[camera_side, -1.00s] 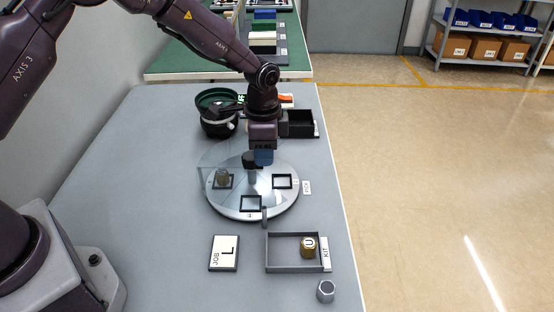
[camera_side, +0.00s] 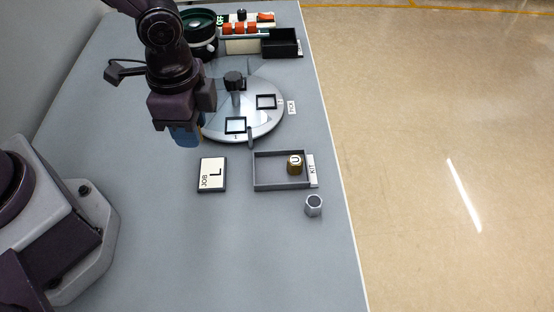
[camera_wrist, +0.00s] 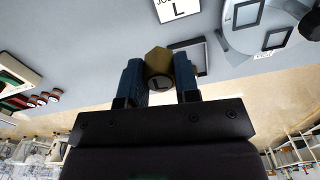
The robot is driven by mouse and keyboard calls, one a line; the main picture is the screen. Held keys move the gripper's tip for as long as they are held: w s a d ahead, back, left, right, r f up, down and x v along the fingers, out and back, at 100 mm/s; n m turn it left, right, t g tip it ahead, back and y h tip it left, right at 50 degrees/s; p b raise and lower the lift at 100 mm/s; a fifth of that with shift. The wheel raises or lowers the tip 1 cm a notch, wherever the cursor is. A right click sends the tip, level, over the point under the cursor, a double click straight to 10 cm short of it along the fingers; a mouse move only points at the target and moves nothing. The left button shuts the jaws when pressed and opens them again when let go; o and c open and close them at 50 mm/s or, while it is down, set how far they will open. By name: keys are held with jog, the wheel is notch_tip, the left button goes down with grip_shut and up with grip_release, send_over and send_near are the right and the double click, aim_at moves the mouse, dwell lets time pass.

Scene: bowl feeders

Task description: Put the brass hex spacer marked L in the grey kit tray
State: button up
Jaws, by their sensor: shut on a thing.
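My gripper (camera_side: 188,136) hangs above the table, left of the dial's front edge and behind the job card in the side view. In the wrist view its blue fingers (camera_wrist: 159,82) are shut on a brass hex spacer marked L (camera_wrist: 158,66). The side view hides this spacer behind the fingers. The grey kit tray (camera_side: 283,187) lies to the right and nearer the camera, with a brass spacer marked U (camera_side: 295,164) inside. The tray's edge shows partly behind the held spacer in the wrist view (camera_wrist: 203,52).
The job card marked L (camera_side: 212,174) lies left of the tray. A silver hex piece (camera_side: 314,205) stands in front of the tray. The round dial (camera_side: 262,130) has a post (camera_side: 234,82). A black bowl feeder and black bin (camera_side: 281,44) are behind. The front table is clear.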

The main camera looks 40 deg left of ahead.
jog(key=s, duration=0.2)
jog(key=n, duration=0.2)
send_over(267, 171)
notch_tip(267, 171, down, 11)
jog(key=shift+s, duration=0.1)
jog(key=shift+f, duration=1.5)
jog(key=shift+f, duration=0.1)
jog(key=o, duration=1)
jog(key=shift+f, duration=0.1)
